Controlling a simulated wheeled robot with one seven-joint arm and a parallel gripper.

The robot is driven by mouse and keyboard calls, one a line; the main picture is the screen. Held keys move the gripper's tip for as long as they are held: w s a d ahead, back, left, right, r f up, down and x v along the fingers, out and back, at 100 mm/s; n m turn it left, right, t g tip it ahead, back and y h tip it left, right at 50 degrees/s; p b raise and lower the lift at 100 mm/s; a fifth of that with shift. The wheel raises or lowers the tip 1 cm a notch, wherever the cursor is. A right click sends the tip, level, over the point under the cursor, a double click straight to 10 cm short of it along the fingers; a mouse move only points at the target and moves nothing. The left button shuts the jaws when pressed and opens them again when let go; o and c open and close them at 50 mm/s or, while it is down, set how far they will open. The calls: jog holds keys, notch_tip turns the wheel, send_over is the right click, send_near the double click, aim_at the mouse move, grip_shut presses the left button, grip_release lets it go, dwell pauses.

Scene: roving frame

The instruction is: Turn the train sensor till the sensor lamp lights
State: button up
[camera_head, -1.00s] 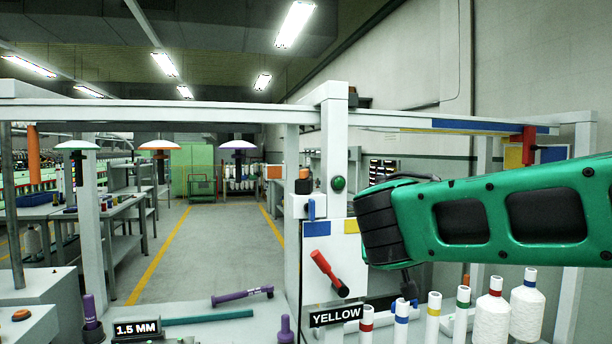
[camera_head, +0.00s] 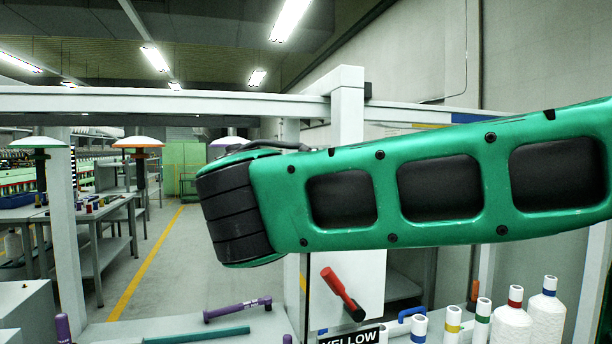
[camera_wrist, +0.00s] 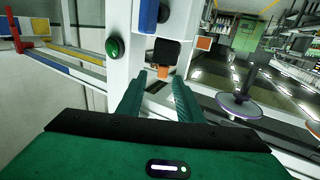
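In the wrist view a black block with an orange end (camera_wrist: 161,72), which looks like the train sensor, is fixed by the white post. My gripper (camera_wrist: 158,80) has its two green fingers apart, with the orange end showing between their tips. I cannot tell whether they touch it. A round green lamp (camera_wrist: 114,47), likely the sensor lamp, is on the post left of the block. I cannot tell if it is lit. A blue part (camera_wrist: 149,16) is above. In the head view my arm hides the sensor, the lamp and my gripper.
In the head view a red lever (camera_head: 343,293) is on the white panel below my arm, above the YELLOW label (camera_head: 352,336). White yarn cones (camera_head: 545,312) stand right. A purple tool (camera_head: 237,309) and a teal rod (camera_head: 196,336) lie on the bench. An aisle is open behind.

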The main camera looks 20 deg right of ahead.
jog(key=x, duration=1.1)
jog(key=shift+w, duration=0.3)
jog(key=shift+r, duration=0.1)
grip_shut()
